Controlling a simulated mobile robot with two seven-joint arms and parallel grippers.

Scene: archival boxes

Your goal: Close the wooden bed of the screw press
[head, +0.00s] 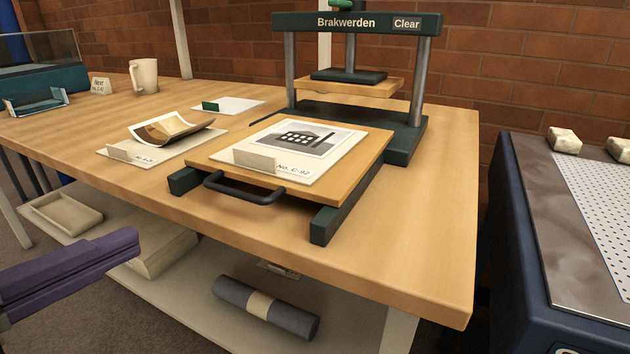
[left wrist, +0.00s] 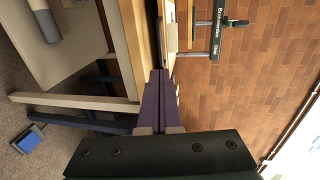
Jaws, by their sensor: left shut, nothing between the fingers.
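The screw press (head: 420,75) stands on the wooden table, a dark green frame lettered "Brakwerden" and "Clear". Its wooden bed (head: 368,160) is pulled out toward the table's front edge on dark rails. A dark handle (head: 245,190) is on the bed's front edge. A print (head: 305,137) with a building picture lies flat on the bed, with a small block and a "No. C-92" label at its front. My left gripper (head: 134,240) has purple fingers. It is shut and empty, left of the handle and apart from it. Its fingers also show in the left wrist view (left wrist: 158,76). My right gripper is not in view.
A curled photograph (head: 172,128) lies on a sheet left of the bed. A mug (head: 144,76) and small card (head: 101,86) stand farther back. Below are a shelf with a grey roll (head: 265,306) and trays. A dark cabinet (head: 530,270) stands right. The table's right front is clear.

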